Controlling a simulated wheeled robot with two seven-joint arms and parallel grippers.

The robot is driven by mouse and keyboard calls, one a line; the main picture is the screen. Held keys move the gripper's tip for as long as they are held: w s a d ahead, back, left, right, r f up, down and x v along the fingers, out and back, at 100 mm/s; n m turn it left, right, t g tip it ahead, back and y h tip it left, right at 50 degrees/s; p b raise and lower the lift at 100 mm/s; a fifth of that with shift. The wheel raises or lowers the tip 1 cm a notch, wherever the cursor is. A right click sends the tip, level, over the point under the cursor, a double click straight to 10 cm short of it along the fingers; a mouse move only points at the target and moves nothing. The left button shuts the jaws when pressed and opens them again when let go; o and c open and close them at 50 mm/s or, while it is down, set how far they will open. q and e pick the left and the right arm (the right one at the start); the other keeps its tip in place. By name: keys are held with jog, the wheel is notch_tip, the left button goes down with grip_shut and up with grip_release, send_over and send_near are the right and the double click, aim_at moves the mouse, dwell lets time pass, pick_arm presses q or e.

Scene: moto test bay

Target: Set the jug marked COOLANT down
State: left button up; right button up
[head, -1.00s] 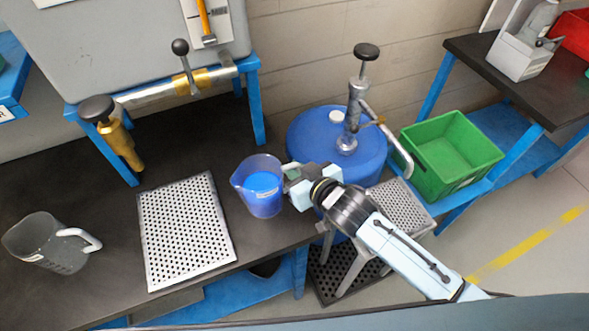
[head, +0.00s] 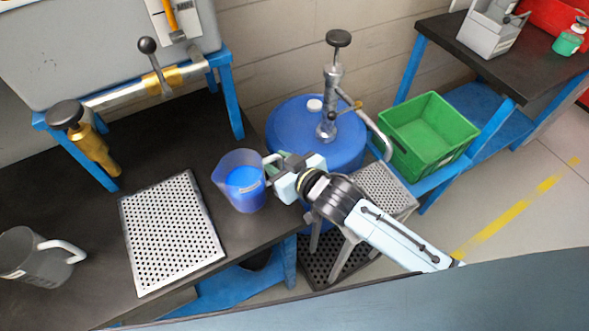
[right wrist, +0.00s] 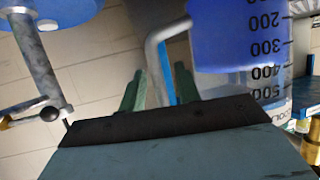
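The jug marked COOLANT (head: 241,186) is clear and holds blue liquid. It appears to stand upright on the dark bench near its front edge, right of the perforated plate. Part of its label and its scale show in the right wrist view (right wrist: 262,82). My right gripper (head: 277,166) is at the jug's handle, on the jug's right side. In the right wrist view its two green fingers (right wrist: 160,85) are apart, with the grey handle between them and gaps visible. My left gripper is not in view.
A perforated metal plate (head: 170,232) lies left of the jug. A second, empty-looking clear jug (head: 28,262) stands at far left. A blue drum with a pump (head: 290,120) is just behind my right gripper. A green crate (head: 425,140) is further right. Brass valve fittings (head: 92,145) overhang the bench.

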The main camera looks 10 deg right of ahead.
jog(key=v, duration=1.1)
jog(key=shift+p, duration=0.4)
